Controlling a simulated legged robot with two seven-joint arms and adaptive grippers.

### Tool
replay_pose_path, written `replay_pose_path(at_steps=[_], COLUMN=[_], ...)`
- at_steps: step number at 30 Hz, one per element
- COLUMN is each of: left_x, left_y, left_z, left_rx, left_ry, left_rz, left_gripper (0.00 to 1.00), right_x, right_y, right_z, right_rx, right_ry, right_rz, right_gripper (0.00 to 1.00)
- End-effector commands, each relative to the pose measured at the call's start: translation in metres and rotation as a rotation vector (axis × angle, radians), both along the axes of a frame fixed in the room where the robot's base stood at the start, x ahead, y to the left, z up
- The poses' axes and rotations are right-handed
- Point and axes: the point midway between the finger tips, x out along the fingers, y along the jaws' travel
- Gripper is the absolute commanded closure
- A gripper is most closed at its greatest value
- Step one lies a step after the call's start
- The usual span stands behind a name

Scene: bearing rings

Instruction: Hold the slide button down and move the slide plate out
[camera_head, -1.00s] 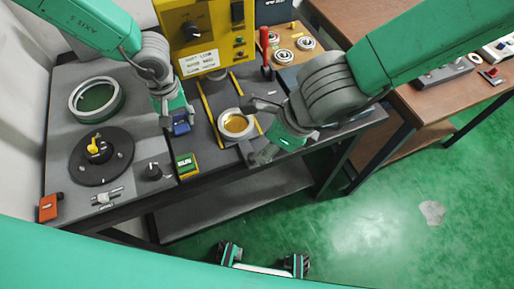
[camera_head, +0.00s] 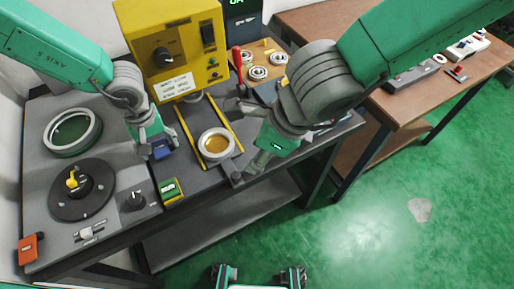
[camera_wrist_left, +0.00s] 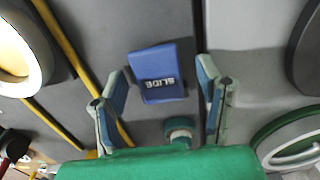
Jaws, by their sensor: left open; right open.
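The blue button marked SLIDE (camera_wrist_left: 158,72) lies between the fingers of my open left gripper (camera_wrist_left: 162,78) in the left wrist view. In the head view the button (camera_head: 161,151) shows just below that gripper (camera_head: 152,140), partly hidden by it. I cannot tell whether the fingers touch it. A pale ring with a golden inside (camera_head: 215,146) sits between two yellow rails, apparently on the slide plate, whose own outline is unclear. My right gripper (camera_head: 243,142) is open at the ring's right side, one finger toward the back and one toward the front.
A yellow control box (camera_head: 172,48) stands behind the rails. A green-and-yellow block (camera_head: 171,190) lies in front. A black turntable (camera_head: 83,188) and a large ring (camera_head: 72,132) are at left. A red-handled tool (camera_head: 237,64) stands behind my right gripper.

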Motion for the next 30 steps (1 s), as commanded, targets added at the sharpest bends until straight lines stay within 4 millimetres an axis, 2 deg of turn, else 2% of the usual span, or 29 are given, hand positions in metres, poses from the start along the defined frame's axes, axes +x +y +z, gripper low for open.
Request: replay_pose_path(at_steps=[5, 18, 24, 30], left_x=[0.002, 0.002, 0.001, 0.001], left_y=[0.000, 0.001, 0.001, 0.001], left_z=[0.015, 0.101, 0.117, 0.119], left_rx=[-0.002, -0.003, -0.001, -0.001], left_ry=[-0.004, -0.003, 0.000, 0.002], left_rz=[0.001, 0.001, -0.001, -0.001], left_gripper=[0.40, 0.40, 0.40, 0.40], right_x=[0.000, 0.000, 0.000, 0.000], right_y=[0.000, 0.000, 0.000, 0.000], right_z=[0.000, 0.000, 0.000, 0.000], right_rx=[0.000, 0.000, 0.000, 0.000], right_ry=[0.000, 0.000, 0.000, 0.000], right_rz=[0.000, 0.000, 0.000, 0.000], right_gripper=[0.60, 0.60, 0.60, 0.60])
